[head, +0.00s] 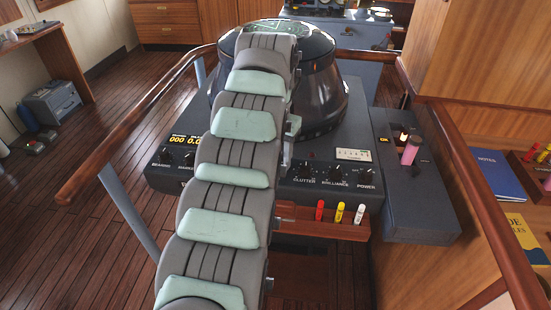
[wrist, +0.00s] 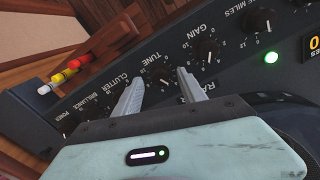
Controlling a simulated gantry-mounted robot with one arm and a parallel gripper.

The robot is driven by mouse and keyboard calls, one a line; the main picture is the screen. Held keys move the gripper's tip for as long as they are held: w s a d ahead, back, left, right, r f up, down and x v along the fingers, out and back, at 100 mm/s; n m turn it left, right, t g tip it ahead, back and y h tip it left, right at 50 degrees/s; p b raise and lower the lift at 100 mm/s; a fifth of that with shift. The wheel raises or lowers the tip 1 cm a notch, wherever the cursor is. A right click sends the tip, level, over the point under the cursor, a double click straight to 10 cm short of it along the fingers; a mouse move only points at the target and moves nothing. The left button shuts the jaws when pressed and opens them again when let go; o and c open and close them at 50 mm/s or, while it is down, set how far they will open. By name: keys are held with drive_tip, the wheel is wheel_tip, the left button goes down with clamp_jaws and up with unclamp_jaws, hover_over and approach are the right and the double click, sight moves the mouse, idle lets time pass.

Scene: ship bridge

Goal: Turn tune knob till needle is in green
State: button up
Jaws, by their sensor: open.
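The tune knob (wrist: 161,77) is a small black knob with a numbered scale and the label TUNE on the dark console panel. In the wrist view my gripper (wrist: 159,76) is open, with one grey finger on each side of this knob. I cannot tell whether the fingers touch it. In the head view my arm hides the gripper and the tune knob. A small white meter (head: 354,155) sits at the right of the panel; its needle and any green zone are too small to read.
The gain knob (wrist: 208,48) is close to the right finger. A green lamp (wrist: 271,57) is lit farther right. The radar hood (head: 330,105) rises behind the panel. Red, yellow and white markers stand in a wooden rack (head: 290,225) below.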

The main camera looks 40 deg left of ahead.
wheel_tip(320, 180, up, 10)
drive_tip(key=p, duration=0.8)
drive_tip(key=shift+f, duration=0.25)
drive_tip(key=shift+s, duration=0.15)
